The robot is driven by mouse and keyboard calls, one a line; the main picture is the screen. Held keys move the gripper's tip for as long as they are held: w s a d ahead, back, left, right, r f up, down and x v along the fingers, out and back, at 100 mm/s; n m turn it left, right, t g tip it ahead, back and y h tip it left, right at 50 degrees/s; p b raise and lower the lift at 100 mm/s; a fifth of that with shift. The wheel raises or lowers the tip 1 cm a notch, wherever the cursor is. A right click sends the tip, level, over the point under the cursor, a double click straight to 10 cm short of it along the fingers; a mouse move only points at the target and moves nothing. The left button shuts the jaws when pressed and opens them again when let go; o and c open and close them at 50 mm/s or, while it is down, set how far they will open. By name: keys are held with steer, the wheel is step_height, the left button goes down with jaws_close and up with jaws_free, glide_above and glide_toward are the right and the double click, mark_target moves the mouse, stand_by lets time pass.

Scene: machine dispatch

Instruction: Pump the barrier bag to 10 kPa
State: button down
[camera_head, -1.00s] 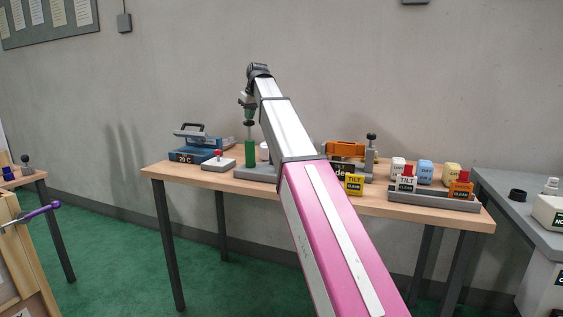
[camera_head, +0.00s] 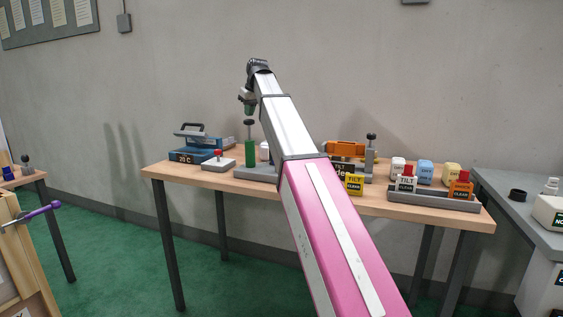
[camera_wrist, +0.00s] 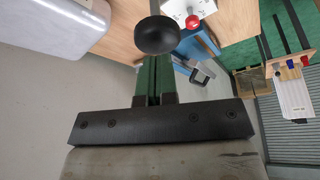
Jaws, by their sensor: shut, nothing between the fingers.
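A hand pump (camera_head: 250,152) with an upright green barrel stands on a grey base on the wooden table. Its round black knob (camera_head: 249,122) sits on top, just below my gripper (camera_head: 249,109). My gripper is shut and empty, pointing down over the pump. In the wrist view, the green fingers of my gripper (camera_wrist: 155,72) are together and the black knob (camera_wrist: 156,35) lies just beyond their tips. I cannot tell whether they touch. My arm hides the table right of the pump. I cannot make out the barrier bag or a pressure reading.
Left of the pump are a box with a red button (camera_head: 218,163) and a blue sealer (camera_head: 194,150) marked 20 C.

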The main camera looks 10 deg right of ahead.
steer(key=shift+r, duration=2.4)
